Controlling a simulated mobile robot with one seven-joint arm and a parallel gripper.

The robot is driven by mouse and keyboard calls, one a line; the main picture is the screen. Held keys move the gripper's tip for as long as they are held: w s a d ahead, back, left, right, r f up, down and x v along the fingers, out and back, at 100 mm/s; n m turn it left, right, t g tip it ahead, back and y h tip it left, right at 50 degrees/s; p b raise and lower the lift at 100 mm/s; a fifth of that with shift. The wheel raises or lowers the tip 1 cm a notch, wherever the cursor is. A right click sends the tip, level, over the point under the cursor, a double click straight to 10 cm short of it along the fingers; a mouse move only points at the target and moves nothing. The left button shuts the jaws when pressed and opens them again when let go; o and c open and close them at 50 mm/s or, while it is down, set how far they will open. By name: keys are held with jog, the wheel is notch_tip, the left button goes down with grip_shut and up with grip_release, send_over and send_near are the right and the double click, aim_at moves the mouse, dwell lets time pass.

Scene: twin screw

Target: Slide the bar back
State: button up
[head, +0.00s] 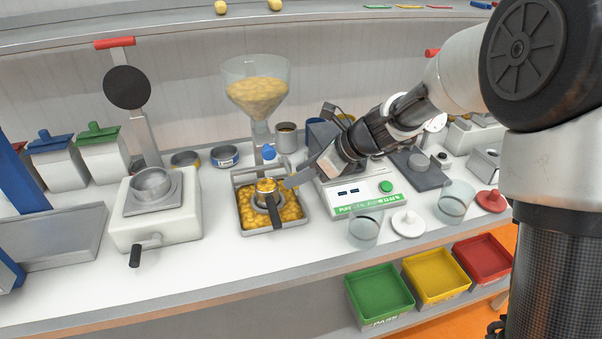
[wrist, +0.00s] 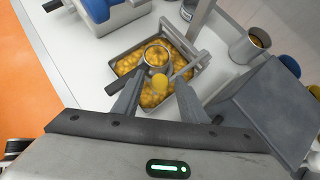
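A metal tray (head: 244,219) holds yellow grains. A round cup (head: 261,199) filled with grains sits in it, its dark handle (head: 274,217) pointing to the front. The wrist view shows the cup (wrist: 146,62) and handle (wrist: 118,87) too.
A clear hopper (head: 256,92) of grains stands above the tray. A scale (head: 352,197) with a green button is close on the right, beside glass cups. A white press-like device (head: 160,225) stands left. Green (head: 380,295), yellow and red bins are below the front edge.

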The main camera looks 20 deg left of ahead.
grip_shut()
jog(key=s+a, duration=0.4)
jog(key=a, duration=0.3)
jog(key=shift+s+a+p, duration=0.35)
jog(key=shift+s+a, duration=0.05)
jog(key=shift+o, duration=0.6)
grip_release()
jog(key=p+v, duration=0.2)
jog(key=v, duration=1.5)
jog(key=shift+d+r, duration=0.15)
jog(key=shift+d, duration=0.05)
jog(key=shift+s, duration=0.1)
